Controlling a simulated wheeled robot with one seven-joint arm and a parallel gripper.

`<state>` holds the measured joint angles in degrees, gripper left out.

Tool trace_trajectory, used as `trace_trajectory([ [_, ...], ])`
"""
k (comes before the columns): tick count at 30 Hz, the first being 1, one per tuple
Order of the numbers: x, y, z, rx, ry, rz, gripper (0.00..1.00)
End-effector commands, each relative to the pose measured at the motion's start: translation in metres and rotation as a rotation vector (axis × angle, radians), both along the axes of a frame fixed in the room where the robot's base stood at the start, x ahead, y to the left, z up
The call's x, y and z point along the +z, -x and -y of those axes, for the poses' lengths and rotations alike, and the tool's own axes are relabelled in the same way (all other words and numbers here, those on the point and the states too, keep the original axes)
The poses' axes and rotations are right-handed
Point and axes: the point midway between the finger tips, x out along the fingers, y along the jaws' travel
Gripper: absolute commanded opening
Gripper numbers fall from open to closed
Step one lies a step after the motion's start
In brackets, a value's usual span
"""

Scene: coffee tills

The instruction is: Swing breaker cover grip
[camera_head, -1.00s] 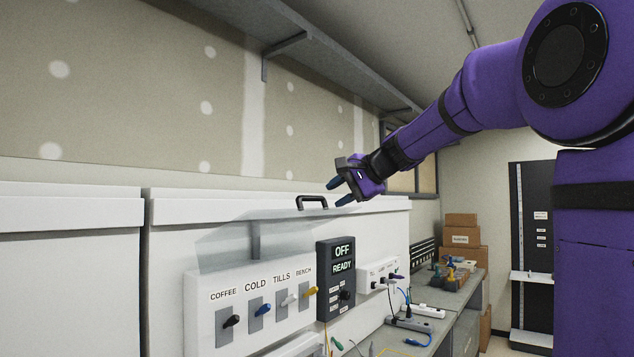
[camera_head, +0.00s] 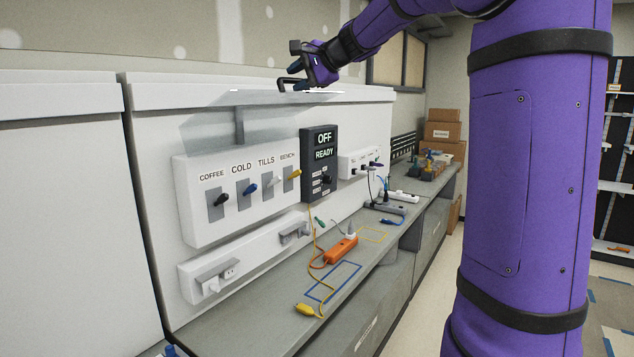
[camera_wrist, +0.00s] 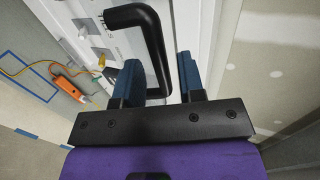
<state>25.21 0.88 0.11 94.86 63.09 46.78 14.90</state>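The breaker cover (camera_head: 262,99) is a thin pale panel seen nearly edge-on, standing out above the breaker switches. Its black U-shaped grip (camera_head: 290,82) is at the outer end. My gripper (camera_head: 297,75) is at the grip in the head view, partly overlapping it. In the wrist view the grip (camera_wrist: 152,45) is large and near. Its long bar lies between the two blue fingers of my gripper (camera_wrist: 160,75), which are apart with a gap on the right side. Whether the left finger touches the bar is unclear.
Below the cover is the white breaker panel (camera_head: 190,222) with coloured switches, beside a dark box (camera_head: 320,190) reading OFF and READY. The bench (camera_head: 290,310) holds an orange power block (camera_head: 340,250) and cables. Open floor lies to the right.

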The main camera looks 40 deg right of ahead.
Motion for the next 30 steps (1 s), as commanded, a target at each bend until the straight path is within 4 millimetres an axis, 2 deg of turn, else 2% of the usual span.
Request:
trace_trajectory([
  [3,-0.007,-0.014,-0.005,0.001,-0.001,-0.002,0.36],
  [7,-0.007,-0.013,-0.005,0.001,0.000,-0.002,0.05],
  [10,-0.008,-0.013,-0.005,0.001,-0.001,-0.003,0.05],
  [12,-0.010,-0.012,-0.005,0.002,-0.001,-0.005,0.00],
  [30,-0.045,0.022,0.007,0.001,-0.001,-0.002,0.00],
])
